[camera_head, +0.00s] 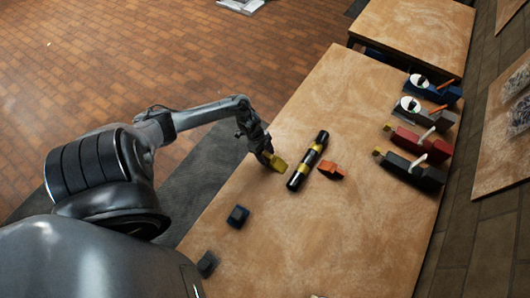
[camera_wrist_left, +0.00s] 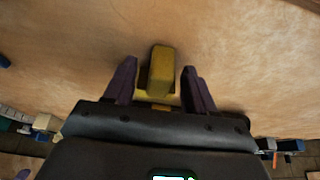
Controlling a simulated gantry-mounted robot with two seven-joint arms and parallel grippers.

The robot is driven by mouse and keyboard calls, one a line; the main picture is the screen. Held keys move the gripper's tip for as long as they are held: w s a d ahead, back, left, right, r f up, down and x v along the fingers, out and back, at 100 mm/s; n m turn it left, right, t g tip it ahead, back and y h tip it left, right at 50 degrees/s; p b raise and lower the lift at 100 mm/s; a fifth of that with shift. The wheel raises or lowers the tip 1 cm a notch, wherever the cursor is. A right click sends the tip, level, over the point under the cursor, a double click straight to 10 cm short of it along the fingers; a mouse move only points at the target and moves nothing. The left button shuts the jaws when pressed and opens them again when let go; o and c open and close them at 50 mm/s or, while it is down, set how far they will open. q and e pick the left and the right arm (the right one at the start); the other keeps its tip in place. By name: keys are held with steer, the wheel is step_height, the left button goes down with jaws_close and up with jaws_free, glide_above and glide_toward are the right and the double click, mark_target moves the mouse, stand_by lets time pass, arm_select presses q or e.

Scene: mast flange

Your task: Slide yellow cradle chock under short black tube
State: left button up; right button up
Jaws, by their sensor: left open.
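The yellow cradle chock (camera_head: 278,164) lies on the wooden table, just left of the short black tube (camera_head: 321,138). The tube has yellow bands and lies slanted on the table. My left gripper (camera_head: 268,156) is at the chock, on its left side. In the left wrist view the chock (camera_wrist_left: 161,68) stands between the two dark fingers of the open gripper (camera_wrist_left: 159,78), with a visible gap on each side. The tube is not visible in the wrist view. My right gripper is not in view.
An orange block (camera_head: 331,170) sits close to the tube's right side. A dark blue block (camera_head: 237,216) and a grey block (camera_head: 207,264) lie near the table's left edge. Several tool-like items, including a red one (camera_head: 417,142), line the right edge. The table's lower middle is clear.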

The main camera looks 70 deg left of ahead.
mark_target(276, 161)
arm_select(q)
steer(key=shift+c, duration=0.3)
jaws_close()
steer(key=shift+w+d, duration=0.1)
steer(key=shift+d, duration=0.05)
steer(key=shift+w+d, duration=0.25)
steer(key=shift+d, duration=0.05)
steer(key=shift+w+d+p, duration=0.3)
steer(key=shift+w+d, duration=0.3)
steer(key=shift+d, duration=0.35)
steer(key=shift+w+d+r, duration=0.1)
steer(key=shift+w+d, duration=0.1)
steer(key=shift+d, duration=0.1)
steer(key=shift+w+d, duration=0.2)
steer(key=shift+d, duration=0.1)
steer(key=shift+o, duration=0.7)
jaws_free()
